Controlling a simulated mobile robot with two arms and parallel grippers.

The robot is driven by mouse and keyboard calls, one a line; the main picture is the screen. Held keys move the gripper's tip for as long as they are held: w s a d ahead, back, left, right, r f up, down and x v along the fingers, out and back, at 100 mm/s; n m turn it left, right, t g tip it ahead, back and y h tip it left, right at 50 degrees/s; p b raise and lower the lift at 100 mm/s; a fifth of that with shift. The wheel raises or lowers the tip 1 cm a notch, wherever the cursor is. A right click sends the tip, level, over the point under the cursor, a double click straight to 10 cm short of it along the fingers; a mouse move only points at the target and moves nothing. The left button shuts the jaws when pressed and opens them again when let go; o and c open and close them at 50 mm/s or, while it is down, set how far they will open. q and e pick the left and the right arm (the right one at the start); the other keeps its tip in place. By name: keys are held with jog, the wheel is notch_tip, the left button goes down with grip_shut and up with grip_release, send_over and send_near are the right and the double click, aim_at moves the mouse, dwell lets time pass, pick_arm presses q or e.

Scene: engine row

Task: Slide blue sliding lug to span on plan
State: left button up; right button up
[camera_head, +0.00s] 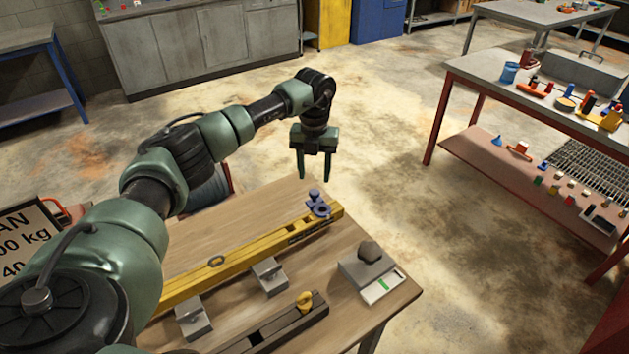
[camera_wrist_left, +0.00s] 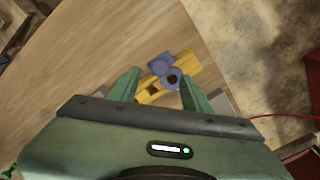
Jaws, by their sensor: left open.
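The blue sliding lug (camera_head: 318,204) sits on the yellow beam (camera_head: 235,262) near its far right end. The beam lies lengthwise on the wooden table and carries a dark oval ring farther left. A card with a green mark, perhaps the plan (camera_head: 383,288), lies at the table's right side. My left gripper (camera_head: 315,177) points down with its fingers apart, above the far table edge, just beyond the lug. In the left wrist view the lug (camera_wrist_left: 166,69) shows between and ahead of the open fingers (camera_wrist_left: 160,85), with nothing between the fingertips. My right gripper is not in view.
Two grey blocks (camera_head: 269,277) stand in front of the beam. A dark bar (camera_head: 270,330) with a yellow knob (camera_head: 305,301) lies nearer me. A dark lump (camera_head: 370,251) rests on a grey block by the card. A red-framed bench (camera_head: 540,98) stands right, across open floor.

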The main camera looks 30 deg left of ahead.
aim_at(314, 191)
pick_arm(q)
jog(key=f, duration=0.2)
jog(key=f+p, duration=0.1)
jog(key=f, duration=0.1)
jog(key=shift+s+d, duration=0.2)
jog(key=shift+s, duration=0.05)
jog(key=shift+w+a+f, duration=0.1)
jog(key=shift+f, duration=0.35)
jog(key=shift+w+a+f, duration=0.1)
jog(key=shift+f, duration=0.35)
jog(key=shift+d+r, duration=0.1)
jog(key=c, duration=0.8)
grip_shut()
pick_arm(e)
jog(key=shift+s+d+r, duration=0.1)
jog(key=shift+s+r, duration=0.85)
